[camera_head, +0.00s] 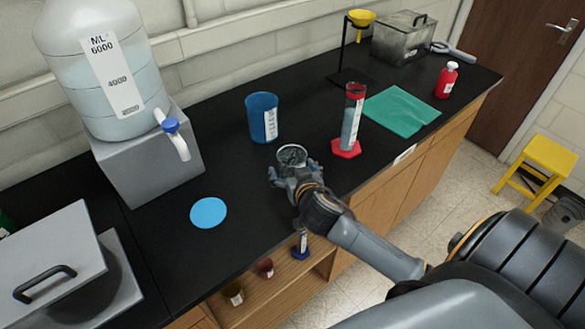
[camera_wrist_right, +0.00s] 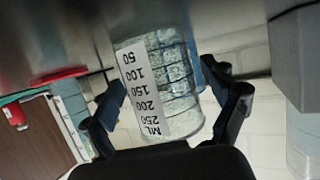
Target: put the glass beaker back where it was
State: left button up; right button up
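The glass beaker (camera_head: 291,155) is clear, with a white graduated label. It is over the black counter near its front edge, left of the red-footed cylinder. My right gripper (camera_head: 296,175) comes in from the front, with its fingers on both sides of the beaker. In the right wrist view the beaker (camera_wrist_right: 172,85) appears upside down, between the finger pads of the gripper (camera_wrist_right: 165,85). The pads look closed against its sides. I cannot tell whether its base touches the counter. A flat blue disc (camera_head: 208,212) lies bare on the counter to the left. My left gripper is not in view.
A blue cup (camera_head: 262,118) stands behind the beaker. A tall cylinder (camera_head: 352,118) with a red foot stands close on the right, before a green cloth (camera_head: 402,110). A big water jug (camera_head: 105,70) sits on a grey block (camera_head: 150,165) at left. Small bottles (camera_head: 265,268) stand below the counter.

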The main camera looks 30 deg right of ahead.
jog(key=shift+r, duration=0.25)
jog(key=shift+s+a, duration=0.15)
jog(key=shift+s, duration=0.2)
jog(key=b+v, duration=0.2)
jog(key=v, duration=0.8)
jog(key=shift+s, duration=0.15)
jog(key=shift+s+a+r, duration=0.1)
jog(key=shift+s+r, duration=0.2)
jog(key=shift+s, duration=0.1)
